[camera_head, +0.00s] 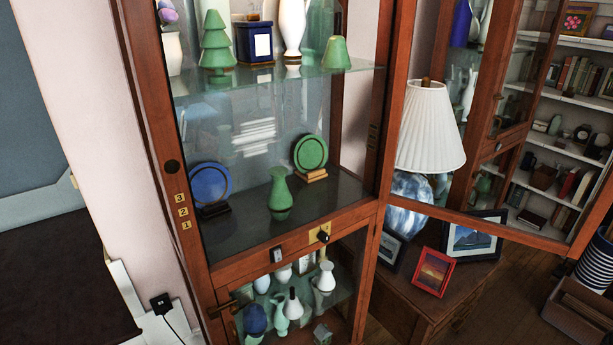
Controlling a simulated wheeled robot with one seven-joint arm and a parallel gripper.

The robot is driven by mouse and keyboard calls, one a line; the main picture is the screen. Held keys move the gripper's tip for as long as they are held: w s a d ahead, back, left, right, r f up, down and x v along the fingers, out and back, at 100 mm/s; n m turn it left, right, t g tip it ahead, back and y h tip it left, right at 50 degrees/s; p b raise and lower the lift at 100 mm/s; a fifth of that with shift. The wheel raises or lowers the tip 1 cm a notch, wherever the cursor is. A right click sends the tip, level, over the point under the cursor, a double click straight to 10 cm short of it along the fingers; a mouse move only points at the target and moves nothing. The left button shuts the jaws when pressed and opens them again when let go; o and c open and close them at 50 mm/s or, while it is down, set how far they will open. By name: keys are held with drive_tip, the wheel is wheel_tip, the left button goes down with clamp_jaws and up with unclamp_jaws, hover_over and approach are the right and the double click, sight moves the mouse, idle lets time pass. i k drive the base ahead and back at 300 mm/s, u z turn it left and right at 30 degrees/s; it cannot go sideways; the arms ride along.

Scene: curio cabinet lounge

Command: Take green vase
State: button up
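A green vase (281,190) with a narrow neck and flared mouth stands upright on the floor of the upper compartment of a tall wooden cabinet (145,110). A green round plate on a stand (311,155) is behind it to the right. A blue round plate on a stand (210,186) is to its left. A paler green vase (281,317) is in the lower compartment, partly hidden by a neighbouring vase. My gripper is not in view.
A glazed door (475,228) stands swung out to the right, in front of a white lamp (430,128) and picture frames. A glass shelf (280,78) above the vase holds a green tree figure (215,45) and other ornaments. The lower compartment (215,312) holds several vases.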

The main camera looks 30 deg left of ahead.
sight(280, 201)
drive_tip(key=u, duration=0.85)
drive_tip(key=i, duration=1.3)
drive_tip(key=u, duration=0.85)
